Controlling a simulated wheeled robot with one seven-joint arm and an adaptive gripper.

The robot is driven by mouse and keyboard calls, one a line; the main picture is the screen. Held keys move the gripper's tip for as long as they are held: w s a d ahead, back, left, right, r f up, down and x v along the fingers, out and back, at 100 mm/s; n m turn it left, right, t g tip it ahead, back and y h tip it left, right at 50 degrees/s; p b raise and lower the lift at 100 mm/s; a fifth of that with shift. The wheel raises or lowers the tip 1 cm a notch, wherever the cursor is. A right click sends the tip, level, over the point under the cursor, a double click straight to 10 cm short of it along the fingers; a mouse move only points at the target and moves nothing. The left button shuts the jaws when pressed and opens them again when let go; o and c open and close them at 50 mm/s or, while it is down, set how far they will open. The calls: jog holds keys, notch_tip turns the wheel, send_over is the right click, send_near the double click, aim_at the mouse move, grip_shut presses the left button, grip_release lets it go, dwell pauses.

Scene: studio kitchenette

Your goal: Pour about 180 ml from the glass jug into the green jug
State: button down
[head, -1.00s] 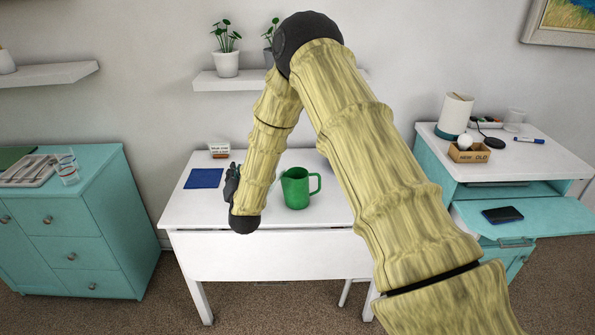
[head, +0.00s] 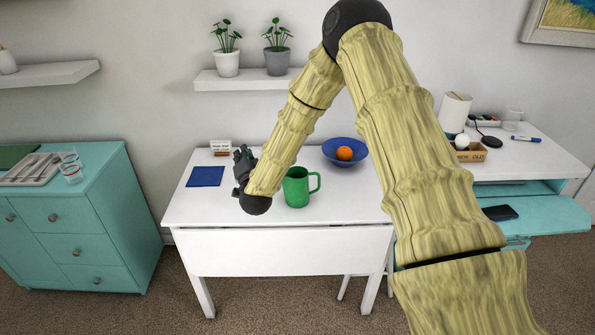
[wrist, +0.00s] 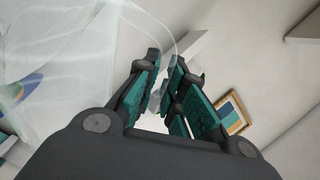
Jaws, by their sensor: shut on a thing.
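The green jug (head: 297,188) stands upright on the white table (head: 330,215), its handle to the right. My gripper (head: 243,158) is just left of it, above the table and partly behind my own wrist. In the wrist view my gripper (wrist: 165,88) is shut on the handle of the glass jug (wrist: 75,55). The jug's clear body fills the upper left of that view, close to the fingers. I cannot make out the glass jug in the head view, so its tilt and any liquid are unclear. The inside of the green jug is not readable.
A blue bowl (head: 330,153) with an orange (head: 344,153) is behind and right of the green jug. A blue mat (head: 205,176) and a small sign (head: 220,147) lie left of my gripper. A shelf with two potted plants (head: 227,62) is on the wall behind.

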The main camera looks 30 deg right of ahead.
jog(key=shift+d+r+m+p, duration=0.35)
jog(key=shift+r+m, duration=0.15)
jog(key=shift+r, duration=0.2)
jog(key=shift+s+d+r+m+p, duration=0.15)
jog(key=shift+d+r+m+p, duration=0.15)
jog(key=shift+r+m, duration=0.15)
jog(key=shift+s+d+r+m+p, duration=0.1)
jog(key=shift+d+r+m+p, duration=0.25)
jog(key=shift+r, duration=0.2)
jog(key=shift+s+d+r+m+p, duration=0.15)
jog(key=shift+d+r+m+p, duration=0.2)
jog(key=shift+d+r+m, duration=0.15)
dwell(2.2)
jog(key=shift+s+d+r, duration=0.1)
jog(key=shift+d+r, duration=0.1)
jog(key=shift+d, duration=0.2)
dwell(0.8)
